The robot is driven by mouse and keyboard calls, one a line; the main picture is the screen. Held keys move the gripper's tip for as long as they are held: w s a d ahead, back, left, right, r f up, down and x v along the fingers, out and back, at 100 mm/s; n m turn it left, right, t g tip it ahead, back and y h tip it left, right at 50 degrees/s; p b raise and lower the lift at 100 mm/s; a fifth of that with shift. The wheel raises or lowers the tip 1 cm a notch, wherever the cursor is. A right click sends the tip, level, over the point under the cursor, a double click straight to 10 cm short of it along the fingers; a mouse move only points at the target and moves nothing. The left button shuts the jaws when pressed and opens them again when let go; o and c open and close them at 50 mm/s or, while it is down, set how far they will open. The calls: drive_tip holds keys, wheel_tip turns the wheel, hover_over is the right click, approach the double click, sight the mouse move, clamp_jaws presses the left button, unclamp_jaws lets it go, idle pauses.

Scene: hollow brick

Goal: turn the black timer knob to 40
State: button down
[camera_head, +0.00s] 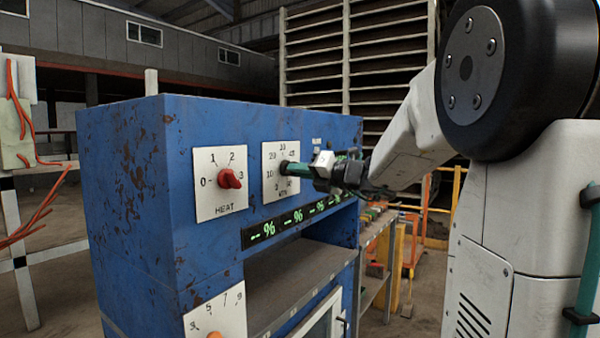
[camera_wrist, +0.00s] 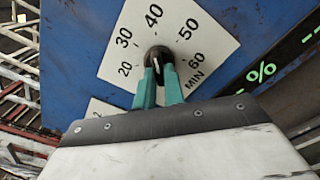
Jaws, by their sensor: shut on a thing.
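The black timer knob (camera_wrist: 157,57) sits on a white plate (camera_wrist: 215,50) marked 20 to 60 and MIN in the wrist view. My gripper (camera_wrist: 158,74) is shut on the knob, with a green finger on each side. A short white mark on the knob runs roughly up and down in that picture, and the 40 stands almost straight above it. I cannot tell its exact reading. In the head view my gripper (camera_head: 284,168) reaches the timer plate (camera_head: 270,190) from the right and covers most of the knob.
The blue machine (camera_head: 130,190) also carries a red HEAT knob (camera_head: 229,179) left of the timer, a green percent display (camera_head: 262,233) below it, and an orange knob (camera_head: 214,335) lower down. Shelving (camera_head: 340,50) stands behind. A low bench (camera_head: 378,235) stands to the right.

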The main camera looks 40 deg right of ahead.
drive_tip(key=shift+f+m, duration=0.15)
drive_tip(key=shift+m, duration=0.45)
drive_tip(key=c, duration=1.5)
unclamp_jaws()
drive_tip(key=shift+s, duration=0.1)
drive_tip(key=v, duration=0.7)
drive_tip(key=shift+s, duration=0.3)
